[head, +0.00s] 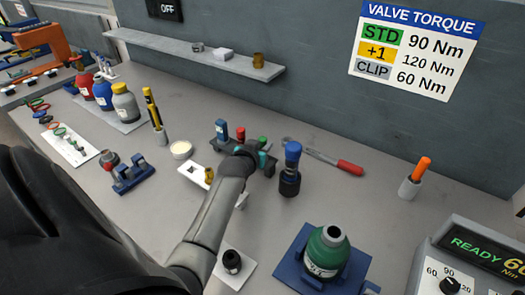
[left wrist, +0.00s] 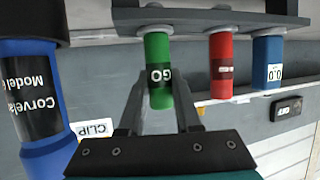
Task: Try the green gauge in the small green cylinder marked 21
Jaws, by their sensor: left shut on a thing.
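The green gauge (left wrist: 158,85), marked GO, hangs in the middle of the left wrist view, between the fingers of my left gripper (left wrist: 160,100), which are shut on it. Its far end meets the rack (left wrist: 200,18), so it appears still seated there. In the head view my left gripper (head: 250,152) is at the gauge rack, and the wrist hides part of it. A green cylinder (head: 328,252) with an open neck stands in a blue cradle at the front right; its marking is not legible. My right gripper is not in view.
Red (head: 240,133) and blue (head: 221,130) gauges stand beside the green one. A red-handled wrench (head: 330,158) lies behind. A readout box (head: 470,260) is at the right edge.

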